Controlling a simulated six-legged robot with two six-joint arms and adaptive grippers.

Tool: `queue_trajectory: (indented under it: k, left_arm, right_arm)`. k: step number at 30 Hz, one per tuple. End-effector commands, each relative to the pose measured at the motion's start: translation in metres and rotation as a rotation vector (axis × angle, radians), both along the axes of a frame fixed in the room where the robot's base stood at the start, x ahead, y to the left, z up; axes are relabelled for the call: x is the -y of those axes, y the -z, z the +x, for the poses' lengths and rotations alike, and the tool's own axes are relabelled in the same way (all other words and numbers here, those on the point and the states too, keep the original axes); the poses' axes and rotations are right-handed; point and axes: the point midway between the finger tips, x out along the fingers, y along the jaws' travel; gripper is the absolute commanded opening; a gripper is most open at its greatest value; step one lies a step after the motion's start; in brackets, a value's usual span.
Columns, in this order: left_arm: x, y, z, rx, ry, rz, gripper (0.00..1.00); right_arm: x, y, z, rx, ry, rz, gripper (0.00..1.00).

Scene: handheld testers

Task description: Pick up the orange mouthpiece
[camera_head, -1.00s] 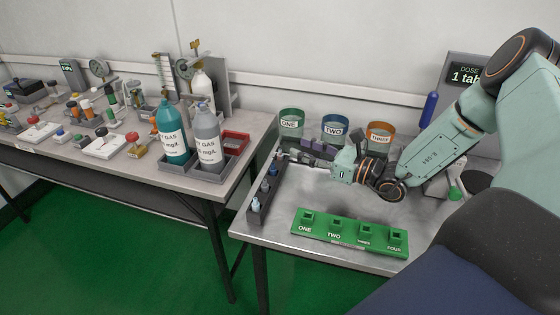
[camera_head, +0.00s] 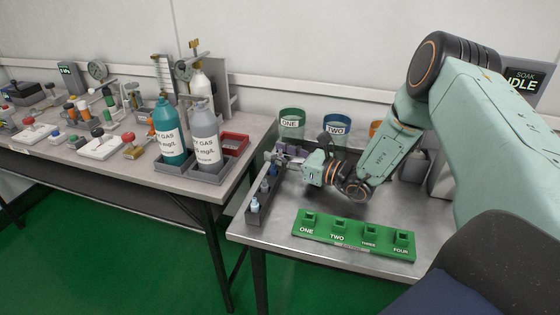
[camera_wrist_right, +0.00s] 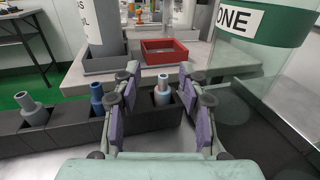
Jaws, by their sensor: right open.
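My right gripper (camera_head: 276,158) is over the far end of a dark rack (camera_head: 258,217) on the metal table. In the right wrist view its two fingers (camera_wrist_right: 160,90) with purple pads are open. A pale grey-blue mouthpiece (camera_wrist_right: 162,93) stands upright in the rack and shows between the fingers; contact is not visible. A blue mouthpiece (camera_wrist_right: 97,98) and a grey-blue mouthpiece (camera_wrist_right: 30,108) stand further left in the rack. I cannot make out an orange mouthpiece in the rack. My left gripper is not in view.
Jar ONE (camera_head: 291,124) stands close to my right gripper, with jar TWO (camera_head: 336,129) beside it. A green block (camera_head: 352,237) with four labelled sockets lies at the front. A red tray (camera_head: 235,141) and gas bottles (camera_head: 206,140) stand on the left table.

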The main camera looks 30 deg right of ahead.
Motion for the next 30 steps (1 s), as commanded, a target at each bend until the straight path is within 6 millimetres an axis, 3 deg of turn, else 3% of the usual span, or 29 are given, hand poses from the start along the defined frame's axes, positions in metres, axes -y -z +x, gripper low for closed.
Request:
queue_trajectory:
  k: [7, 20, 30]
  left_arm:
    - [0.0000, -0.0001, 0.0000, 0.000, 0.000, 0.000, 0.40]
    - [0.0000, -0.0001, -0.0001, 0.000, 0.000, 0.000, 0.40]
    - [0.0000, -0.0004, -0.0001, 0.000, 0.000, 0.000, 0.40]
  right_arm:
    - [0.0001, -0.0003, 0.0010, 0.000, 0.002, 0.000, 0.41]
    - [0.0001, -0.0004, 0.0008, 0.000, 0.001, 0.000, 0.05]
    - [0.0001, -0.0011, 0.0008, 0.000, 0.001, 0.000, 0.04]
